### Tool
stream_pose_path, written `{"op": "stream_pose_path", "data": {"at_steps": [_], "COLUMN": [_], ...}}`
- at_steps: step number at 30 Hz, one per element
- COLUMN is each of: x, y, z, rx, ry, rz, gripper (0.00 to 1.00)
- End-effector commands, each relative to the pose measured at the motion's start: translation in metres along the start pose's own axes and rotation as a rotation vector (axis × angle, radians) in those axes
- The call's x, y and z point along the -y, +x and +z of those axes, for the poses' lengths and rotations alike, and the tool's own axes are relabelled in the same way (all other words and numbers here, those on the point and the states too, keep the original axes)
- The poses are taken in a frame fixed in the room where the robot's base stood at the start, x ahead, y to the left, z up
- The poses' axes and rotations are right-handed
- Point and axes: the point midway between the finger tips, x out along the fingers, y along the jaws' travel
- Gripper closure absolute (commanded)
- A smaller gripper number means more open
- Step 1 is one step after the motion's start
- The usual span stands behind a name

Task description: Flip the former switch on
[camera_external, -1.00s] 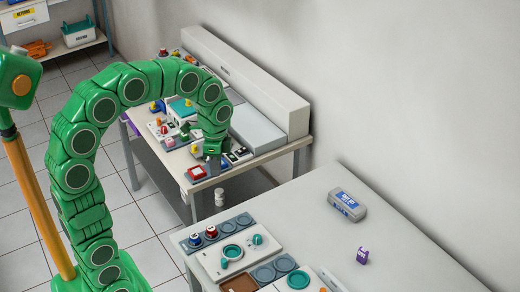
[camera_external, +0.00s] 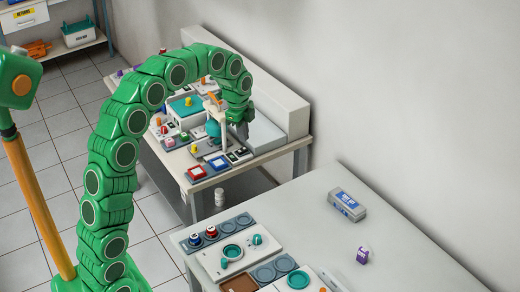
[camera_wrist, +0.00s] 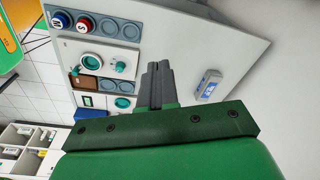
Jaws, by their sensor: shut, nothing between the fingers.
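My gripper (camera_external: 240,132) is over the far bench in the external view, just right of an upright cream-and-teal device (camera_external: 213,128) that may be the former. In the wrist view my gripper's dark fingers (camera_wrist: 158,85) are together and empty, with nothing touching them. Small black-and-white switch-like pieces (camera_external: 240,154) lie on the bench's front right part, below my gripper. I cannot tell which piece is the former switch or how it is set. My arm hides part of the bench behind it.
A long pale housing (camera_external: 285,100) lines the wall. The near table holds a grey case (camera_external: 347,205), a purple item (camera_external: 362,256) and a knob panel (camera_wrist: 100,60).

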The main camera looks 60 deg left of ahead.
Motion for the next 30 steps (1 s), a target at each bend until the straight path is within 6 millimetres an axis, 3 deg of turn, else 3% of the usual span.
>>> {"op": "stream_pose_path", "data": {"at_steps": [15, 30], "x": [0.093, 0.161], "y": [0.034, 0.07], "z": [0.063, 0.137], "rx": [0.0, 0.037], "ry": [0.205, 0.39], "rz": [-0.063, -0.119], "gripper": [1.0, 1.0]}}
